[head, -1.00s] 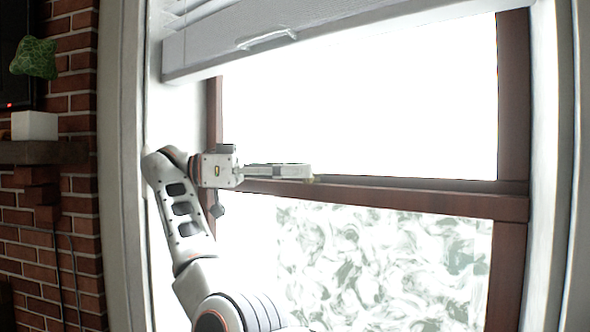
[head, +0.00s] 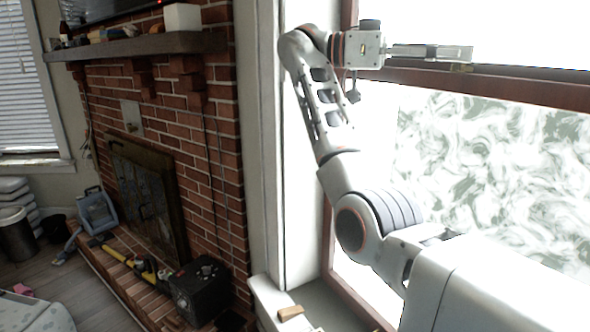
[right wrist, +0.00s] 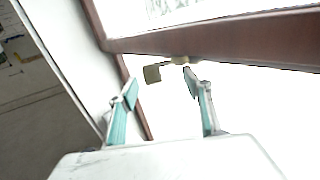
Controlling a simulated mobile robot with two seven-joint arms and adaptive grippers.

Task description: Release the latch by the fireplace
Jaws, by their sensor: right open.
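The latch (right wrist: 153,73) is a small tan-brass piece on the brown window rail, to the right of the fireplace. In the right wrist view its lever end lies just beyond and between my fingertips, and its base is close to the right fingertip; I cannot tell whether they touch. In the head view only a small bit of the latch (head: 463,68) shows under the fingertips. My right gripper (head: 470,53) is open at the rail, its fingers pointing right; it also shows in the right wrist view (right wrist: 161,78). My left gripper is not in view.
The brick fireplace (head: 195,140) with a wooden mantel (head: 150,45) stands on the left. The window frame (head: 515,88) is brown, with patterned glass (head: 490,150) below the rail. A black box (head: 200,288) sits on the hearth. A small wooden block (head: 290,312) lies on the sill.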

